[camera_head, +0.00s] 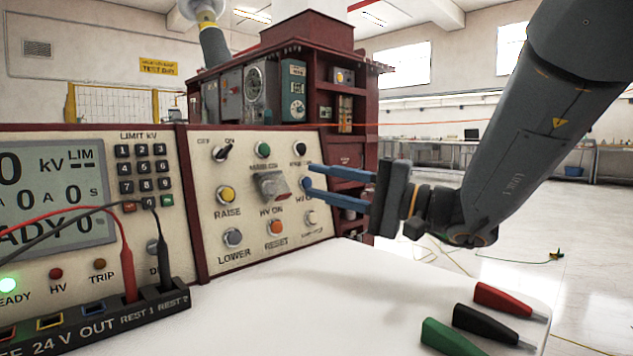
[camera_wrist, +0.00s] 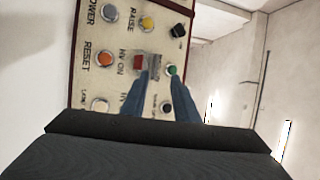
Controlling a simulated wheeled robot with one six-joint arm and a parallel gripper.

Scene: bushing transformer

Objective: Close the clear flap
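The clear flap (camera_head: 271,186) is a small greyish see-through cover at the HV ON button on the slanted cream control panel. It appears raised, standing out from the panel above the button. In the wrist view the red HV ON button (camera_wrist: 139,63) shows beside the flap (camera_wrist: 156,68), which is partly hidden by a finger. My gripper (camera_head: 308,175) has two blue fingers, apart and with nothing between them. It is to the right of the flap in the head view. In the wrist view its fingertips (camera_wrist: 160,73) overlap the flap area; contact cannot be told.
Other buttons surround the flap, including the yellow RAISE (camera_head: 226,194) and orange RESET (camera_head: 276,227). Red, black and green probes (camera_head: 486,325) lie on the white table (camera_head: 370,285) at front right. Red and black leads (camera_head: 120,240) run to the sockets at left. The table's middle is clear.

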